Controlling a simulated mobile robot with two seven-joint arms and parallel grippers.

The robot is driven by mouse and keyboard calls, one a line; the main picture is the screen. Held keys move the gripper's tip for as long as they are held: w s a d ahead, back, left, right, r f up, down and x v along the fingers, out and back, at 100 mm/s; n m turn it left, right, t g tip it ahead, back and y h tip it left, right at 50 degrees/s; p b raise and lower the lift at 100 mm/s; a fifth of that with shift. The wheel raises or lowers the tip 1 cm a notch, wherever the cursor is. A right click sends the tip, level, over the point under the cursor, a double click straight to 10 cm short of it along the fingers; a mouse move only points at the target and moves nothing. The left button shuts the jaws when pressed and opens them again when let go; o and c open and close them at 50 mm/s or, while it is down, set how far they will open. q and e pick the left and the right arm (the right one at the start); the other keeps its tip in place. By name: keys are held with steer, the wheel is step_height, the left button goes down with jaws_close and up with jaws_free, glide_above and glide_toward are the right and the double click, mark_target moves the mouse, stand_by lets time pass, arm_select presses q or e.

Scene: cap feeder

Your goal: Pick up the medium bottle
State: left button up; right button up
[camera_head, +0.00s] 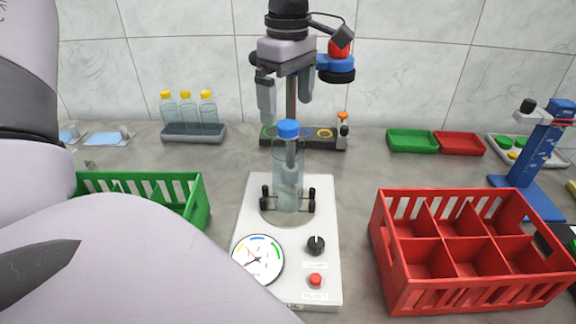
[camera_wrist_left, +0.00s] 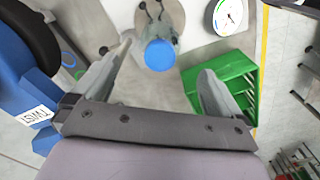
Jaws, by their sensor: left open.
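A clear bottle with a blue cap (camera_head: 288,165), which I take as the medium bottle, stands upright on the white machine (camera_head: 322,205) between small black rollers. My left gripper (camera_head: 285,112) is open and points down above and around the level of the cap, with no visible contact. In the left wrist view the blue cap (camera_wrist_left: 159,55) lies between the two spread fingers of my left gripper (camera_wrist_left: 166,62). The bottle's lower body is partly hidden there by the cap. My right gripper is not in view.
A green crate (camera_head: 190,205) stands left of the machine, partly hidden by my arm. An empty red divided crate (camera_head: 480,300) stands right. Behind are a grey tray (camera_head: 194,133) with yellow-capped bottles, a post with a blue-and-red head (camera_head: 337,68), and green and red trays (camera_head: 412,141).

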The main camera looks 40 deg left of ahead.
mark_target(288, 124)
arm_select(q)
step_height(288, 124, down, 8)
steer(key=shift+r, duration=0.15)
stand_by(0.3)
steer(key=shift+w, duration=0.1)
jaws_close()
